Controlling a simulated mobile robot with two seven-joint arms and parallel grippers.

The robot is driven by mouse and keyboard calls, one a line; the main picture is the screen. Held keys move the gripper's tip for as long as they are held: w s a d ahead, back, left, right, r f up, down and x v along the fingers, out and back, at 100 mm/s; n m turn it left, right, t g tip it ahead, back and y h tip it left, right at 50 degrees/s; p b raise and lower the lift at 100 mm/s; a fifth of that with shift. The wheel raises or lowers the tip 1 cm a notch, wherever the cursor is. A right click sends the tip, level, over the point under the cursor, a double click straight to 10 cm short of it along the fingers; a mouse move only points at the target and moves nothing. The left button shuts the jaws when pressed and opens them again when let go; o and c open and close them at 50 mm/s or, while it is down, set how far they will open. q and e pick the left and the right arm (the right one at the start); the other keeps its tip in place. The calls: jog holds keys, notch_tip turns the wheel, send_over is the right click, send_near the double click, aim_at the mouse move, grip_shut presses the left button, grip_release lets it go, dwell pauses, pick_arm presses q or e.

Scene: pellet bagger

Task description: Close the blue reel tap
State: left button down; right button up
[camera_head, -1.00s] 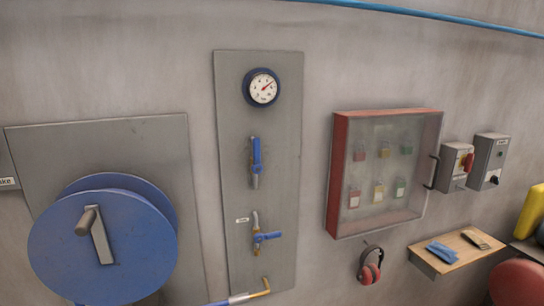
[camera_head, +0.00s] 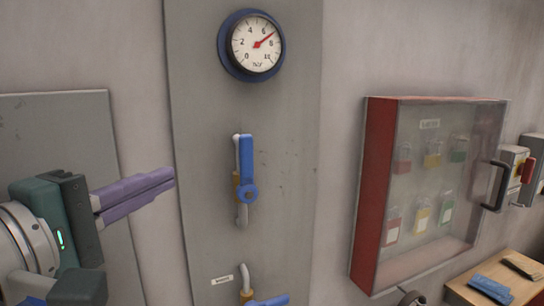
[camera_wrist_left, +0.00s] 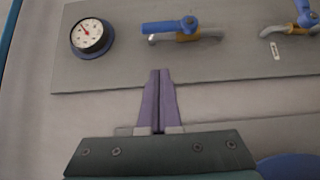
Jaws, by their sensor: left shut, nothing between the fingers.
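Two blue-handled taps are on a grey wall panel (camera_head: 290,150). The upper tap's handle (camera_head: 246,165) stands upright along its pipe. The lower tap's handle (camera_head: 270,300) points sideways, partly cut off at the bottom edge, with a small unreadable label (camera_head: 222,280) beside it. My left gripper (camera_head: 173,178) has its purple fingers shut and empty, pointing right, left of the upper tap and apart from it. In the left wrist view, the shut fingers (camera_wrist_left: 160,72) point toward the panel below the upper tap's handle (camera_wrist_left: 168,27); the lower tap (camera_wrist_left: 302,18) is at the right.
A round pressure gauge (camera_head: 253,45) sits above the upper tap. A red-framed lock cabinet (camera_head: 376,185) with a handle stands out from the wall on the right. A wooden shelf (camera_head: 510,262) is at lower right. The panel between taps and cabinet is clear.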

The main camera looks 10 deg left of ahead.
aim_at(238, 154)
pick_arm(q)
jog(key=w+d+p, duration=0.1)
jog(key=w, duration=0.1)
jog(key=w+d+p, duration=0.1)
jog(key=w, duration=0.2)
jog(key=w+d+p, duration=0.1)
jog(key=w, duration=0.2)
jog(key=shift+w+d+r, duration=0.1)
jog(key=shift+d+r, duration=0.05)
jog(key=shift+d, duration=0.15)
jog(key=shift+w+d, duration=0.35)
jog(key=shift+d, duration=0.2)
